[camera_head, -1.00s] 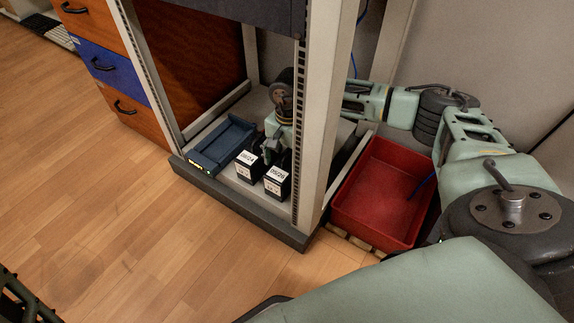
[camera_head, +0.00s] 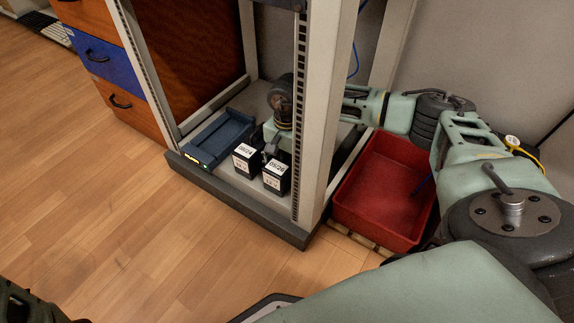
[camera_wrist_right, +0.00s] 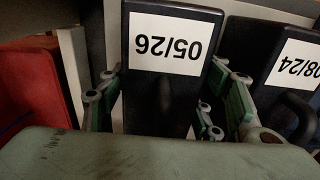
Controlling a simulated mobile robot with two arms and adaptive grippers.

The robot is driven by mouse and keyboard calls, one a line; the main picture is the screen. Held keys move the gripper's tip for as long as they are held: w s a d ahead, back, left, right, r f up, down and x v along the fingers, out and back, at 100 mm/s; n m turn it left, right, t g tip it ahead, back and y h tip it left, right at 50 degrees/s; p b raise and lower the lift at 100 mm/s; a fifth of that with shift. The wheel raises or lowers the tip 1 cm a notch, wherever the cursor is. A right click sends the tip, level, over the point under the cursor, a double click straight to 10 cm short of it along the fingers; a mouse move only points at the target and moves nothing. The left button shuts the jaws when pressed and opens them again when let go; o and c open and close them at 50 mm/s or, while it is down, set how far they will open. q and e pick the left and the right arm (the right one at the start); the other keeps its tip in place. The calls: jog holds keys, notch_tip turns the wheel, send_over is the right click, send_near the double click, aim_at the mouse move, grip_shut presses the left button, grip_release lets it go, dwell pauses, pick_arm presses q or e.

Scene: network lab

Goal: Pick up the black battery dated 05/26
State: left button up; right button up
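The black battery labelled 05/26 (camera_head: 276,179) stands upright on the rack's bottom shelf, near its front right post. In the right wrist view the same battery (camera_wrist_right: 160,98) fills the middle, its label upside down. My right gripper (camera_wrist_right: 168,108) is open, with one finger on each side of this battery; whether they touch it is unclear. In the head view my right gripper (camera_head: 277,143) is behind the batteries, its fingertips partly hidden. A second black battery, labelled 08/24 (camera_head: 246,162), stands just to the left; it also shows in the wrist view (camera_wrist_right: 284,75).
A dark blue tray-like unit (camera_head: 216,141) lies on the shelf left of the batteries. The rack's front post (camera_head: 315,120) stands close on the right. The wooden floor in front is clear.

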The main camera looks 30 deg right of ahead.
grip_shut()
jog(key=shift+r, duration=0.1)
dwell(0.5)
